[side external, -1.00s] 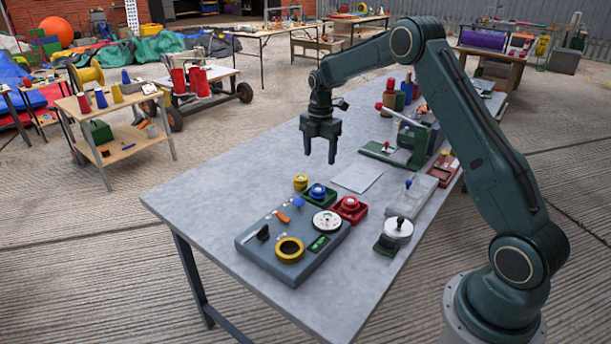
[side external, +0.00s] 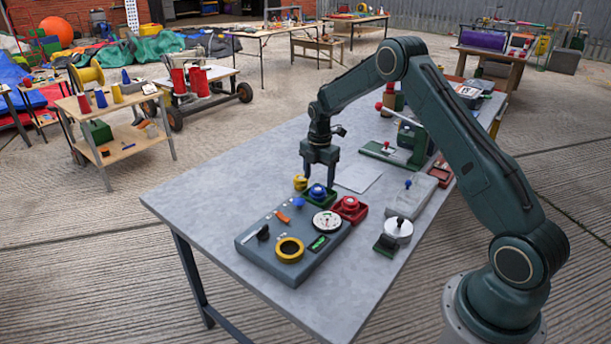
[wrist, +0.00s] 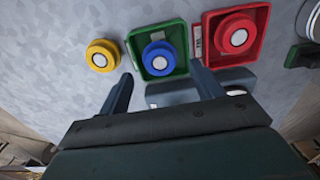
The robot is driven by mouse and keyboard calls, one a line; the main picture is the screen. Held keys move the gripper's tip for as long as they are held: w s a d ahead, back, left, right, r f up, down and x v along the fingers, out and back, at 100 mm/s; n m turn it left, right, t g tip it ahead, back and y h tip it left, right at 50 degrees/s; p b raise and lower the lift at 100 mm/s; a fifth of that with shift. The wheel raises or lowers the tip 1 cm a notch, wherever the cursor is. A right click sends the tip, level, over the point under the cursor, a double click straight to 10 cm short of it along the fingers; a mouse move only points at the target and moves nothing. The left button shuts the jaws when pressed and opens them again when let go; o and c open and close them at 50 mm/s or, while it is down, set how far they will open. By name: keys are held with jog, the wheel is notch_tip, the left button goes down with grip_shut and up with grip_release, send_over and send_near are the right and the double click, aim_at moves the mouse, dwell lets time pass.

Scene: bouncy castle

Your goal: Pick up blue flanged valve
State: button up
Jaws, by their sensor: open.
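The blue flanged valve (side external: 317,191) sits in a green square tray (side external: 331,200) on the grey table. In the wrist view the blue valve (wrist: 160,62) has a pale round centre and lies inside the green tray (wrist: 135,50). My gripper (side external: 319,184) points down, open, just above the green tray. In the wrist view my gripper's two fingers (wrist: 160,85) are spread on either side of the tray's near edge, with the blue valve between and just beyond them. Nothing is held. In the side view the fingers overlap part of the tray area.
A yellow valve (wrist: 103,55) stands left of the green tray. A red valve (wrist: 237,38) sits in a red tray (wrist: 210,25) close on the right. A pale sheet (side external: 358,177) lies behind.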

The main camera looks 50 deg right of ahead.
aim_at(318, 188)
jog(key=shift+f, duration=1.8)
jog(key=c, duration=1.1)
